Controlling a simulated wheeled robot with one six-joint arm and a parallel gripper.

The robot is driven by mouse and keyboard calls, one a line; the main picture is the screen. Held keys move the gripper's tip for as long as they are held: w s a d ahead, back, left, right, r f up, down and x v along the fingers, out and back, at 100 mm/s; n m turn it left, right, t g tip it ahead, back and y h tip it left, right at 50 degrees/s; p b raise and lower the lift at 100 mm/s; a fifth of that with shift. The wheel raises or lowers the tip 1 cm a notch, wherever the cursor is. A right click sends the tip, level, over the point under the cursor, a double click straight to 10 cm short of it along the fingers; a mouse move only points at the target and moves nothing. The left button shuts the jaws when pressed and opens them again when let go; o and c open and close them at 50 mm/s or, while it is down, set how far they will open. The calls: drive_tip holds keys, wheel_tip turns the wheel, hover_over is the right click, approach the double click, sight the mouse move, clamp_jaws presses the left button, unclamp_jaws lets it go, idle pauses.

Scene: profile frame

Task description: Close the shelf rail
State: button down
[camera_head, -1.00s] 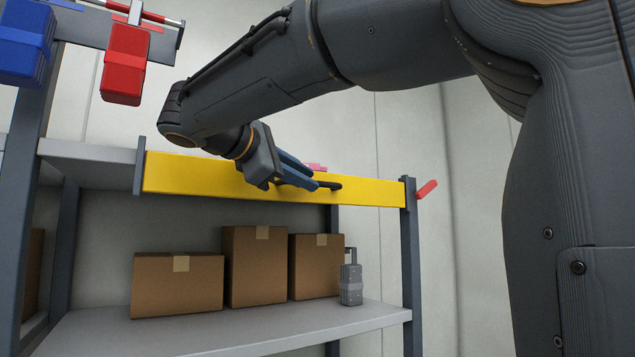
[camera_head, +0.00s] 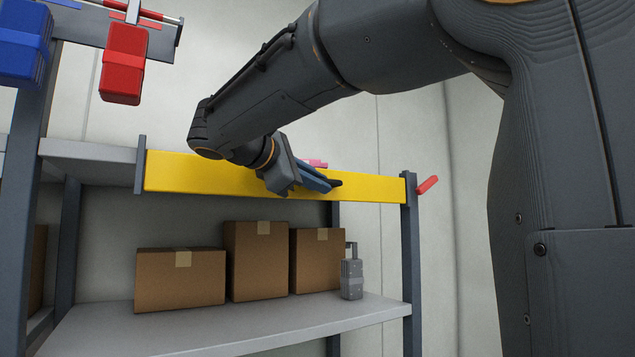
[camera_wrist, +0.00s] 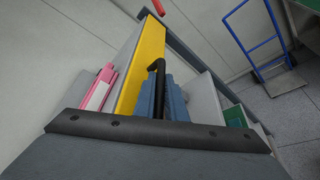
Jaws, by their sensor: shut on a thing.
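The yellow shelf rail (camera_head: 200,176) lies across the front of the upper shelf, spanning from the left bracket to the right post. It also shows in the wrist view (camera_wrist: 148,62). Its black handle (camera_wrist: 157,68) stands out from the rail's front face. My gripper (camera_head: 318,181) is in front of the rail's right half, its blue fingers on the handle. In the wrist view the fingers (camera_wrist: 163,103) are shut on either side of the handle. A red lever (camera_head: 428,185) sticks out at the rail's right end, by the post.
Cardboard boxes (camera_head: 257,262) and a grey padlock-like object (camera_head: 351,278) stand on the lower shelf (camera_head: 230,325). Blue (camera_head: 25,45) and red (camera_head: 122,65) blocks hang at upper left. Pink items (camera_wrist: 98,90) lie behind the rail. A blue hand truck (camera_wrist: 262,45) stands on the floor beyond.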

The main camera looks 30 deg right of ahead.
wheel_tip(320, 180, up, 8)
drive_tip(key=p, duration=0.4)
drive_tip(key=shift+f, duration=0.3)
drive_tip(key=c, duration=2.1)
unclamp_jaws()
drive_tip(key=b+v, duration=0.2)
drive_tip(key=v, duration=0.5)
drive_tip(key=shift+s+a, duration=0.1)
drive_tip(key=shift+a, duration=0.25)
